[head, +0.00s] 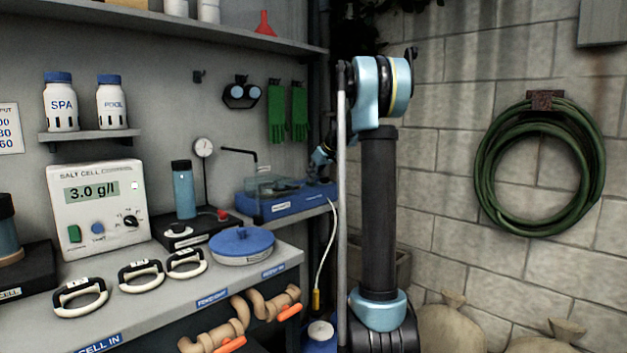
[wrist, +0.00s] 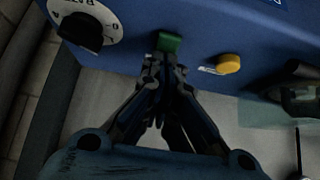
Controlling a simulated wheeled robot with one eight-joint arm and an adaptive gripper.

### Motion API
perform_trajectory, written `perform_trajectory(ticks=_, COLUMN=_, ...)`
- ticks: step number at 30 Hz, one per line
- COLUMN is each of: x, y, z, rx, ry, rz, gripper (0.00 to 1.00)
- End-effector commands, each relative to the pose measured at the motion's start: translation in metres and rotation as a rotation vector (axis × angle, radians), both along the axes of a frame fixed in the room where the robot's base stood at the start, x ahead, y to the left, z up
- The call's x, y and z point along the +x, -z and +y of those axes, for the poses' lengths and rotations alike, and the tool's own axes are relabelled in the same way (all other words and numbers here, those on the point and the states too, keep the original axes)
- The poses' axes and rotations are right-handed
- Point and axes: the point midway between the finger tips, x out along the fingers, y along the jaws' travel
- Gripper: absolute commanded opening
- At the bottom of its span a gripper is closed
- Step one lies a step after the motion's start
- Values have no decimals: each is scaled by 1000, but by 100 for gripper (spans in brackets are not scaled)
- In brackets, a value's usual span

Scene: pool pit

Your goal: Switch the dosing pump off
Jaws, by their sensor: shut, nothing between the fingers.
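The dosing pump (head: 283,204) is a blue box with a clear cover, standing on a side shelf in the head view. In the wrist view its blue face (wrist: 190,15) fills the top. A green rocker switch (wrist: 169,42) sits on this face, between a white dial with a black knob (wrist: 84,28) and a yellow button (wrist: 228,64). My gripper (wrist: 164,62) is shut and empty, its fingertips right at the green switch. I cannot tell whether they touch it or which way the rocker is tipped. In the head view my gripper is small and hard to make out at the pump.
A salt cell box (head: 98,208) with a display stands on the bench at left. Nearer the pump are a blue bottle (head: 183,190), a gauge (head: 203,148) and a blue-lidded round tub (head: 241,246). A white cable (head: 326,250) hangs below the pump. A green hose (head: 490,170) hangs on the right wall.

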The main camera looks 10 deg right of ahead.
Motion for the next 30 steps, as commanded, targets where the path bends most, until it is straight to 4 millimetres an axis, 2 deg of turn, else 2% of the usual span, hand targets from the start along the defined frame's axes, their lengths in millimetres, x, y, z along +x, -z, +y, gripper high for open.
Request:
perform_trajectory(ticks=17, x=5, y=-5, z=2, rx=0, ry=1, rz=0, gripper=0)
perform_trajectory(ticks=20, x=4, y=-15, z=2, rx=0, ry=1, rz=0, gripper=0)
perform_trajectory(ticks=25, x=1, y=-44, z=1, rx=0, ry=-1, rz=1, gripper=0)
perform_trajectory(ticks=30, x=-22, y=-62, z=-22, rx=0, ry=4, rz=1, gripper=0)
